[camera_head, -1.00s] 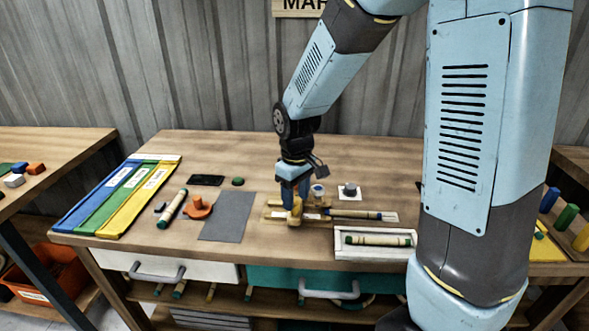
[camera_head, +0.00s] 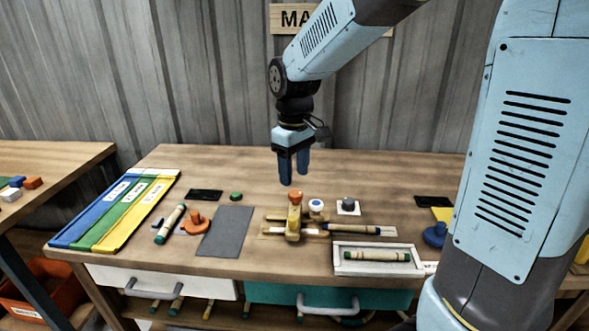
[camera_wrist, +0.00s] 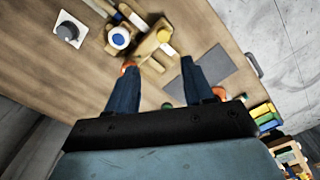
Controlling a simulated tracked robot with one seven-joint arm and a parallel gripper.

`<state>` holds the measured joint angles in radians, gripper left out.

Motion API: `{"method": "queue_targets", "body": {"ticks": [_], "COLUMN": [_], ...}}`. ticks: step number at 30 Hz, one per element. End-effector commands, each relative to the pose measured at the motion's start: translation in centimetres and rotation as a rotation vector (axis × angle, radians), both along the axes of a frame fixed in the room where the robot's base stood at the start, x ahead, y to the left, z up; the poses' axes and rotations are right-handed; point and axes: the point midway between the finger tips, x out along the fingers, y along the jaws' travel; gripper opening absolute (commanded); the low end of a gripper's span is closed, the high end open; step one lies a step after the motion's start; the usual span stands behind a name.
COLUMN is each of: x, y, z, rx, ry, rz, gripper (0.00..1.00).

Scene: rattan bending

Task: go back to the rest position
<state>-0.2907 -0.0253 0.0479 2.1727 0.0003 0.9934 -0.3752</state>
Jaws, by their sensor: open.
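My gripper (camera_head: 293,180) hangs above the workbench (camera_head: 350,178) with its two blue fingers pointing down, apart and empty. Below it stands a wooden bending jig (camera_head: 293,226) with an orange knob (camera_head: 295,197) on top. A rattan piece (camera_head: 352,229) with a dark end lies in the jig, reaching right. In the wrist view, my open fingers (camera_wrist: 155,92) frame bare table, with the jig (camera_wrist: 152,42) and a white-and-blue round knob (camera_wrist: 120,37) beyond them.
A white tray (camera_head: 345,270) with a rattan piece lies front right. A grey mat (camera_head: 226,232), an orange clamp (camera_head: 196,222) and blue, green and yellow strips (camera_head: 118,205) lie left. A blue knob (camera_head: 435,234) is at right.

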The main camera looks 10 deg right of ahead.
Motion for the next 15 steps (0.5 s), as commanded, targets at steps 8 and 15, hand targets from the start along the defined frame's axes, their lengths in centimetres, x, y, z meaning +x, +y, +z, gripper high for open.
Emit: {"method": "queue_targets", "body": {"ticks": [8,15], "x": [-0.6,-3.6], "y": [-0.9,-4.7], "z": [0.8,4.0], "rx": [0.006,0.036], "ry": [-0.022,-0.121], "rz": [-0.032,-0.178], "gripper": [0.52,0.52]}}
